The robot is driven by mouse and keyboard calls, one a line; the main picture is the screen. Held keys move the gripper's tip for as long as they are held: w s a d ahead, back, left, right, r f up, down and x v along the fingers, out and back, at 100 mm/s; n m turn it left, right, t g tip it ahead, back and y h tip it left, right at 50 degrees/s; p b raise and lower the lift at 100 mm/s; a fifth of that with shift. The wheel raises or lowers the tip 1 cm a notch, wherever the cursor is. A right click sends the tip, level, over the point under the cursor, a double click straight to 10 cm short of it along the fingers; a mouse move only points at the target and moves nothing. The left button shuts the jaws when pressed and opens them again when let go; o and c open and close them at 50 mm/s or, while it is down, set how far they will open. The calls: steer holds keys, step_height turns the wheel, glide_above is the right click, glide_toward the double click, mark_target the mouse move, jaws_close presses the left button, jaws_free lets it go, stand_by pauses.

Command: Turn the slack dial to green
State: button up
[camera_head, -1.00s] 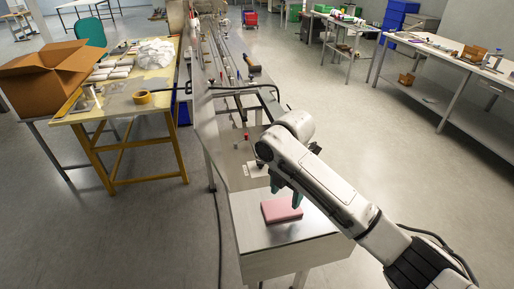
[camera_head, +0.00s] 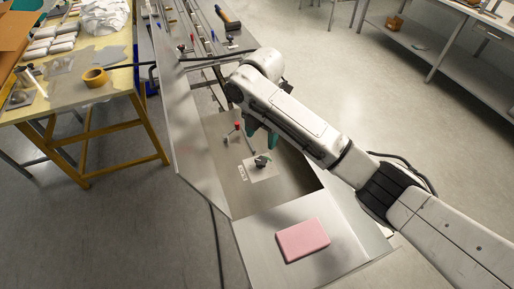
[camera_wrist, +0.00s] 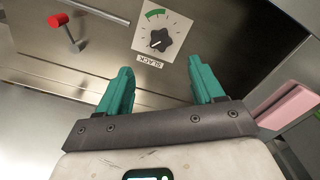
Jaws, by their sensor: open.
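The slack dial (camera_wrist: 160,39) is a black star-shaped knob on a pale plate with a green arc and tick marks. A label reading SLACK, upside down in the wrist view, is beside it. The dial also shows in the head view (camera_head: 262,161) on the machine's metal panel. My gripper (camera_wrist: 166,80) has teal fingers spread apart and empty, short of the knob in the wrist view. In the head view my gripper (camera_head: 262,137) is just beyond the dial, partly behind my arm.
A red-tipped lever (camera_wrist: 66,32) stands on the same panel, also visible in the head view (camera_head: 234,130). A pink block (camera_head: 302,240) lies on the machine's near end. A yellow-framed table (camera_head: 110,92) with tape stands at left.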

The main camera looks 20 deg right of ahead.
mark_target(261, 161)
step_height(261, 161, down, 10)
steer(key=shift+f+p, duration=0.15)
steer(key=shift+p, duration=0.25)
steer(key=shift+c, duration=0.4)
steer(key=c, duration=1)
